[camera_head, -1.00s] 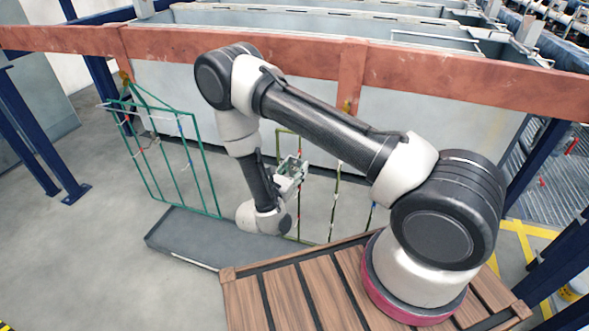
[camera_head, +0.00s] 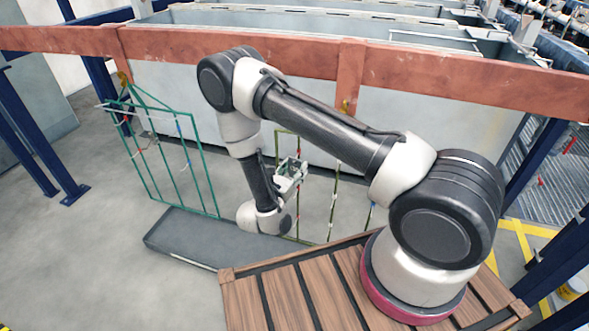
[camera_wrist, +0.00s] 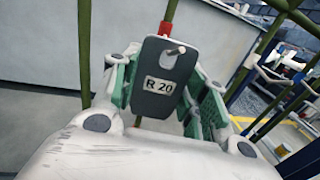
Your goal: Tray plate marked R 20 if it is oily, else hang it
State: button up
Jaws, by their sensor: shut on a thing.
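A small dark grey plate with a white label reading R 20 (camera_wrist: 158,105) is upright in the wrist view. My gripper (camera_wrist: 168,88), with green-padded fingers on both sides of the plate, is shut on it. A light peg end (camera_wrist: 175,50) shows at the plate's upper part; I cannot tell whether the plate hangs on it. The visible face looks matt, with no clear oil; its back is hidden. In the head view my gripper (camera_head: 290,175) is in front of the olive rack frame (camera_head: 334,205). A long grey tray (camera_head: 185,238) lies below left.
A green wire rack (camera_head: 205,165) hangs at left from the red-brown rail (camera_head: 240,45). A pale tank wall (camera_head: 445,125) stands behind. My slatted wooden deck is in front. Bare floor (camera_head: 70,240) is clear at left.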

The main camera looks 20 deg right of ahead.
jog(key=o, duration=1.2)
jog(key=shift+a, duration=0.1)
